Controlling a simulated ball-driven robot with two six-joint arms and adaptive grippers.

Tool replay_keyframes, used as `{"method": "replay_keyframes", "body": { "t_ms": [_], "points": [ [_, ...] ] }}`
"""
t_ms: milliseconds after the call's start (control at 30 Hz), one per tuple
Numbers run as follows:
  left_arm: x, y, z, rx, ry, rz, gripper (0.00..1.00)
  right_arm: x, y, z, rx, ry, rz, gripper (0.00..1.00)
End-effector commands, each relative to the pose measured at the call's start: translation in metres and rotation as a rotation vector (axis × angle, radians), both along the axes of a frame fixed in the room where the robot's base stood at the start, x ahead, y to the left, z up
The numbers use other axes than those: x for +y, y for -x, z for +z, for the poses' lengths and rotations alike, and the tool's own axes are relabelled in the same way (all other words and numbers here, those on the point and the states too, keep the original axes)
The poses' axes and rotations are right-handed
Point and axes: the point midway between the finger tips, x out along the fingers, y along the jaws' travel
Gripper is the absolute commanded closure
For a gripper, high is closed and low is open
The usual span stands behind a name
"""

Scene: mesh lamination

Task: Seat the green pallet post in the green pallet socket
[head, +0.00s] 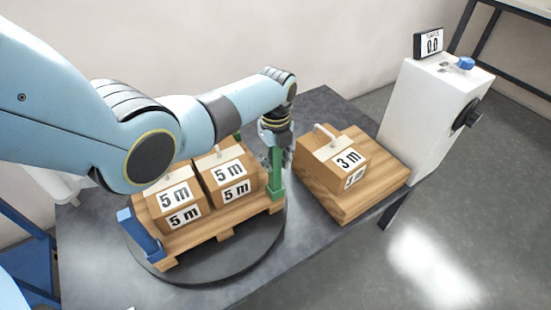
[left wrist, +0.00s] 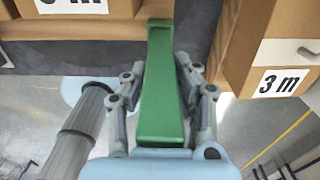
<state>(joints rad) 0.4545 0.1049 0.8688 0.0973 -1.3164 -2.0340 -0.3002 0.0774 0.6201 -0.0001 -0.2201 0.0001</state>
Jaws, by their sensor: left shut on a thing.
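My left gripper (head: 276,148) is shut on the green pallet post (head: 277,178). The post looks upright at the right corner of the wooden pallet (head: 225,226). In the left wrist view the post (left wrist: 160,105) runs between the two fingers (left wrist: 160,78), its far end close to the pallet edge. The green socket cannot be made out apart from the post, and I cannot tell how deep the post sits. My right gripper is not in view.
Cartons marked 5 m (head: 176,205) stand on the pallet, which rests on a dark round turntable (head: 225,262). A blue post (head: 140,235) stands at its front left corner. A carton marked 3 m (head: 338,158) on a wooden board (head: 378,178) stands close to the right.

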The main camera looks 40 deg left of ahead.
Motion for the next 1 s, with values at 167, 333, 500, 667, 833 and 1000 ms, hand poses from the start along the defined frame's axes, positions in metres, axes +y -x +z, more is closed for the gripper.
{"method": "replay_keyframes", "body": {
  "t_ms": [167, 333, 500, 667, 833, 1000],
  "points": [
    [0.0, 0.0, -0.005, 0.0, 0.0, 0.0, 1.0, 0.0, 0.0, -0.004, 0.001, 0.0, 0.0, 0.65],
    [0.0, 0.0, -0.01, 0.0, 0.0, 0.0, 1.0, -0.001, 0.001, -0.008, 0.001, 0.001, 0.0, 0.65],
    [0.0, 0.0, -0.014, -0.001, 0.0, 0.0, 1.0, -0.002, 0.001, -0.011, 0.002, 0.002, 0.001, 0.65],
    [0.0, 0.0, -0.018, 0.0, 0.0, 0.0, 1.0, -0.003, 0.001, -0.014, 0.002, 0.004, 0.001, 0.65],
    [0.0, 0.0, -0.022, 0.0, 0.0, 0.0, 1.0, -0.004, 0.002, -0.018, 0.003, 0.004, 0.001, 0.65],
    [0.0, 0.0, -0.022, -0.001, 0.0, 0.0, 0.6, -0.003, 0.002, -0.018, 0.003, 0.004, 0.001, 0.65]
  ]
}}
